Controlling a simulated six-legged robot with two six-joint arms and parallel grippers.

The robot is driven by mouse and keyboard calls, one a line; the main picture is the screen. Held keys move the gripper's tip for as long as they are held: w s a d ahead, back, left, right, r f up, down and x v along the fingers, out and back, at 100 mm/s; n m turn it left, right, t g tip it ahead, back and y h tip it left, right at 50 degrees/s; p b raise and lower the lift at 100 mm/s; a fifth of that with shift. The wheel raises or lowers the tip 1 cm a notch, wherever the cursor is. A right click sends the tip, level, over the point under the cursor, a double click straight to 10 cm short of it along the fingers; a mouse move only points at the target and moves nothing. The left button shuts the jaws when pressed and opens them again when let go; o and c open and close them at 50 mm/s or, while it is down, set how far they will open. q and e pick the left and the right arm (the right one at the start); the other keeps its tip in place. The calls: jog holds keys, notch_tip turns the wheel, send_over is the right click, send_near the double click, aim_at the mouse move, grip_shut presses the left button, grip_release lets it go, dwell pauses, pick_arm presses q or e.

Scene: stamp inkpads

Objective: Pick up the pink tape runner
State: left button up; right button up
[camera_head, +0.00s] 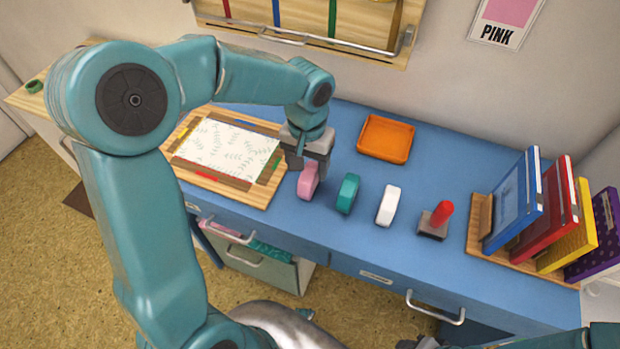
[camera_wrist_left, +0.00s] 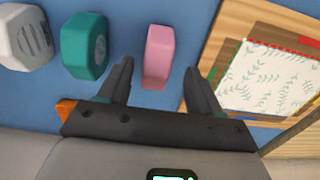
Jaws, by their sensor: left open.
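The pink tape runner (camera_head: 308,181) stands on the blue desk in the head view, at the left end of a row with a teal tape runner (camera_head: 347,194) and a white one (camera_head: 388,206). My left gripper (camera_head: 302,162) is just above and behind the pink one. In the left wrist view, the pink tape runner (camera_wrist_left: 158,56) shows beyond and between the two open fingers of the left gripper (camera_wrist_left: 160,80), nearer the left finger. Nothing is between the fingertips that I can see gripped. My right gripper is not in view.
A wooden board with patterned paper (camera_head: 250,196) lies left of the pink runner. An orange tray (camera_head: 386,138) sits behind the row. A red-handled stamp (camera_head: 436,220) and a book rack (camera_head: 479,222) stand to the right. The desk's front edge is close to the row.

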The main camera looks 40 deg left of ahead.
aim_at(310, 169)
pick_arm(q)
jog(key=f, duration=0.4)
jog(key=shift+w+d+f, duration=0.1)
jog(key=shift+w+f, duration=0.15)
jog(key=shift+f, duration=0.05)
jog(key=c, duration=1.1)
notch_tip(310, 169, up, 20)
jog(key=shift+r+p, duration=0.1)
jog(key=shift+p, duration=1.1)
jog(key=shift+o, duration=0.8)
